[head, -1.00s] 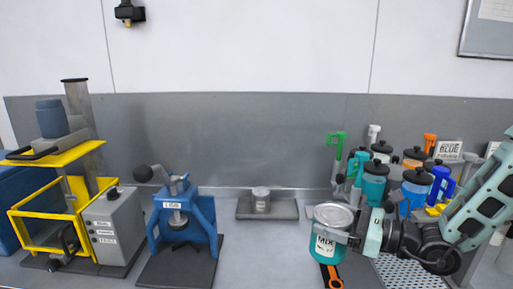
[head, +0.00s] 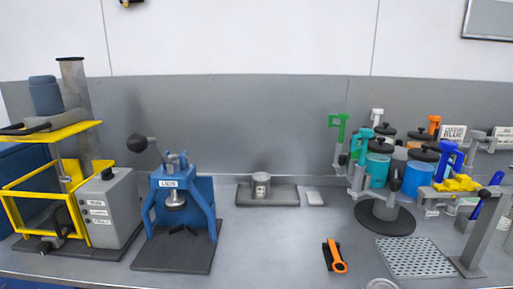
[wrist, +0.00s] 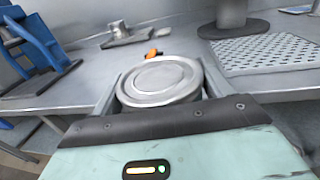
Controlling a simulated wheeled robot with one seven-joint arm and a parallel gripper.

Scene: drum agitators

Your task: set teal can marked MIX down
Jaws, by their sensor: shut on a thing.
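The can shows its round silver lid (wrist: 160,78) in the wrist view, between the two fingers of my gripper (wrist: 160,86). My gripper is shut on it. Its teal side and MIX label are hidden from this angle. In the head view only part of a silver lid (head: 382,284) shows at the bottom edge, and my gripper is out of that picture. In the wrist view the can appears at the near edge of the grey bench (wrist: 75,78); whether it touches anything below is hidden.
An orange-and-black tool (head: 335,257) lies on the bench near a perforated plate (head: 415,258). A carousel of coloured canisters (head: 377,172) stands at right. A blue press (head: 180,205) and a yellow-framed machine (head: 50,190) stand left. The bench (head: 265,245) between press and tool is clear.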

